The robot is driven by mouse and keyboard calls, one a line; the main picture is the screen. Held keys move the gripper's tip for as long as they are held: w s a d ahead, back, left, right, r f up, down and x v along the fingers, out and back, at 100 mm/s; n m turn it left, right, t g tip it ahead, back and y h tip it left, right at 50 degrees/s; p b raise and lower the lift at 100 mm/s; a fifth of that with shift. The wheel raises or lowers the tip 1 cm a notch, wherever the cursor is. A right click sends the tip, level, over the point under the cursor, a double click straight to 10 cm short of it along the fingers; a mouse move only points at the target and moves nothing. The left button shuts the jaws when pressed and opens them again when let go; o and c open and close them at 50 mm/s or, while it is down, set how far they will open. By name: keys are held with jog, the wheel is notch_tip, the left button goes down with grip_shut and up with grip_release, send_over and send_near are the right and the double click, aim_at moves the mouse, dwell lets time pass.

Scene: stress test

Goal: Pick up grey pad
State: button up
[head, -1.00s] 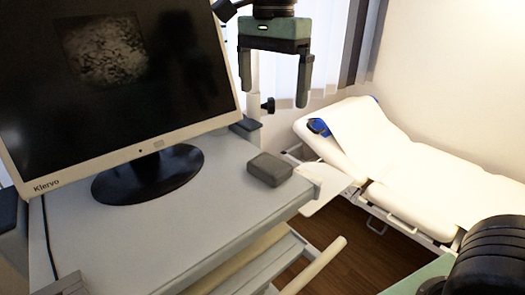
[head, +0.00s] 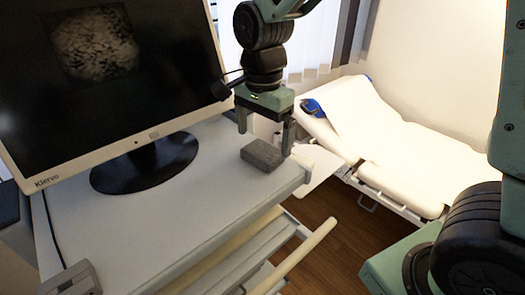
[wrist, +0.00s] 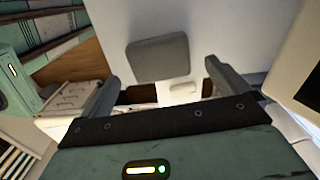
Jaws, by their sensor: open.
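The grey pad (head: 262,155) is a small dark grey block lying flat on the white cart top (head: 150,220), close to its right corner. My gripper (head: 264,142) points down over the pad in the head view, with its fingers apart and nothing held. One finger is to the left of the pad and the other to its right, with the tips close to the pad. In the wrist view the pad (wrist: 158,58) lies beyond the fingertips (wrist: 160,72), roughly centred between them. I cannot tell the exact height of the tips above the cart top.
A monitor (head: 100,85) on a round black base (head: 145,165) stands on the cart left of the pad. A cream handle (head: 305,255) runs along the cart's front. A white examination bed (head: 400,150) stands behind to the right.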

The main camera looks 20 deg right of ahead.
aim_at(262, 150)
jog(key=shift+a+f+p, duration=0.1)
jog(key=shift+f+p, duration=0.5)
jog(key=shift+f, duration=1.4)
jog(key=c, duration=1)
jog(key=shift+r, duration=0.1)
notch_tip(262, 150, up, 10)
jog(key=b, duration=0.2)
jog(key=shift+b, duration=0.3)
